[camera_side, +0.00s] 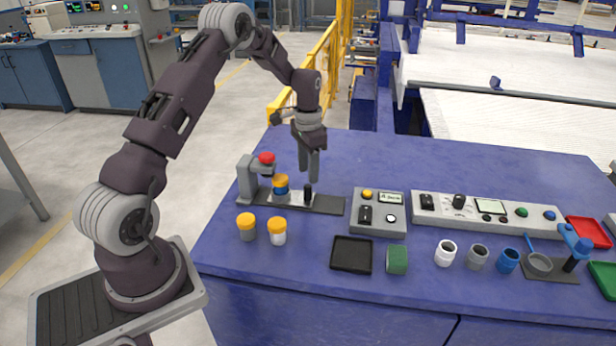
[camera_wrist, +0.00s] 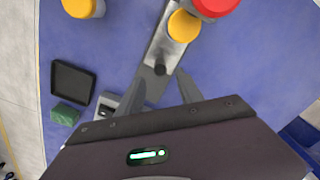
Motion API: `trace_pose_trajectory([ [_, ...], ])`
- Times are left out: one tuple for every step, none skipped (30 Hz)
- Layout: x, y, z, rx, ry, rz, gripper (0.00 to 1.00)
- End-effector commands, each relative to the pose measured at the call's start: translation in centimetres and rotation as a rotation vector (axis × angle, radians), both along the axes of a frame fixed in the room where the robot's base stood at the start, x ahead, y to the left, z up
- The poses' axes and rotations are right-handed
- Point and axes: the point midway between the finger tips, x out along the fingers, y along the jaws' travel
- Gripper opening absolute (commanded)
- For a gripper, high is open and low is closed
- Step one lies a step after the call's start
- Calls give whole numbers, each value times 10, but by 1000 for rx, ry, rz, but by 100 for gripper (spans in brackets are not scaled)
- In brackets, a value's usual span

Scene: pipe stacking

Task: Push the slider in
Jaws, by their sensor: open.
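The slider (camera_side: 292,199) is a silver plate on a dark rail (camera_side: 330,204), with an upright black knob (camera_side: 308,191) at its right end. A blue jar with an orange lid (camera_side: 281,186) stands on the slider, just right of a grey press (camera_side: 245,180) with a red button (camera_side: 266,158). In the wrist view, the knob (camera_wrist: 160,69) lies just beyond the fingertips, with the orange lid (camera_wrist: 184,26) and red button (camera_wrist: 216,4) farther off. My gripper (camera_side: 311,177) points down just above the knob. Its fingers (camera_wrist: 161,80) are apart and hold nothing.
Two orange-lidded jars (camera_side: 246,227) (camera_side: 277,231) stand in front of the rail. A grey control box (camera_side: 378,212) stands to its right. A black tray (camera_side: 351,255) and a green block (camera_side: 397,260) lie nearer the front. The blue table behind the rail is clear.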

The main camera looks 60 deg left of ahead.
Motion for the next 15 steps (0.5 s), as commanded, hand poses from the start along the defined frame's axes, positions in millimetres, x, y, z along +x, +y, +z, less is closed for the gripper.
trace_pose_trajectory([
  [0, 0, 1, 0, -1, -165, 43],
  [0, 0, 1, 0, -1, -277, 43],
  [0, 1, 2, 0, 0, -417, 43],
  [0, 1, 2, 0, 0, -514, 43],
  [0, 1, 3, 1, 0, -601, 43],
  [0, 1, 3, 1, 0, -698, 43],
  [0, 1, 3, 1, 0, -756, 43],
  [0, 1, 3, 0, 0, -802, 43],
  [-1, 1, 2, 0, 1, -842, 43],
  [-1, 1, -1, -1, 1, -860, 43],
  [-1, 1, -5, -2, 2, -870, 43],
  [-1, 0, -12, -4, 3, -874, 43],
  [-1, 0, -18, -3, 3, -873, 43],
  [-2, 0, -25, -4, 4, -873, 43],
  [-1, 1, -33, -2, 3, -872, 43],
])
